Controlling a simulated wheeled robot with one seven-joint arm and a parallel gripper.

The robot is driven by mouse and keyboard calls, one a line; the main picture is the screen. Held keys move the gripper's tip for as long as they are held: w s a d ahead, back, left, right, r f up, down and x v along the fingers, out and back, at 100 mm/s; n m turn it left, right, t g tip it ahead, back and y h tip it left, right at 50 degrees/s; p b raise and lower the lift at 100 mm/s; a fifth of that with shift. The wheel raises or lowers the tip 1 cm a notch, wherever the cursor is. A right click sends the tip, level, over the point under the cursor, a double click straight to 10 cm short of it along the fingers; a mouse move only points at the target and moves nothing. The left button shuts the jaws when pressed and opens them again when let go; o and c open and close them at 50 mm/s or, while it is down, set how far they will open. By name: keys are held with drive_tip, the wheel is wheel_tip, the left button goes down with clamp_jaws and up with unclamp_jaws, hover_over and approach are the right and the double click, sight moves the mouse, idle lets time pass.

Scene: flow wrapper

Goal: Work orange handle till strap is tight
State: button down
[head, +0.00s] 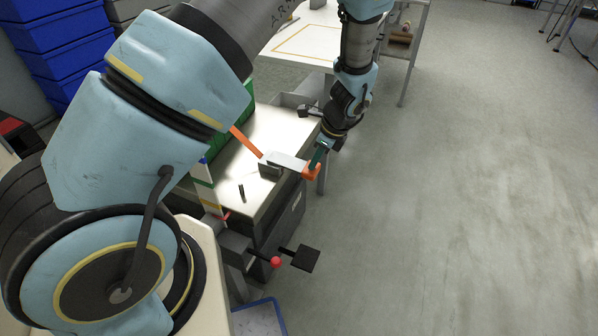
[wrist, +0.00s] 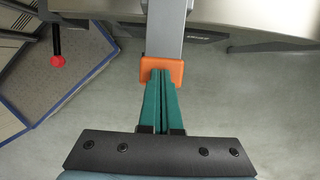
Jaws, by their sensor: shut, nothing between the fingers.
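The orange handle (wrist: 163,69) is the end of a flat grey lever (wrist: 167,30). In the wrist view my gripper (wrist: 161,74) has its green fingers together, with the tips at the handle; I cannot tell whether they touch it. In the head view the handle (head: 312,170) sticks out past the right edge of the metal table, with my gripper (head: 316,163) right at it. The orange strap (head: 246,142) runs from the lever's base up to the left, partly hidden by my arm. I cannot tell how tight it is.
The metal table (head: 262,125) carries a green thing (head: 216,149), mostly behind my arm. A red knob (head: 276,262) and a black plate (head: 306,258) stick out low at the front. Blue bins (head: 60,45) stand at the back left. The floor to the right is clear.

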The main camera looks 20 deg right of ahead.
sight(316, 171)
drive_tip(key=shift+f+b, duration=1.45)
drive_tip(key=shift+f, duration=1)
drive_tip(key=shift+s+f, duration=0.1)
drive_tip(key=shift+a+f, duration=0.1)
wheel_tip(316, 171, up, 5)
drive_tip(key=p, duration=0.4)
drive_tip(key=shift+r, duration=0.2)
drive_tip(key=shift+f, duration=0.1)
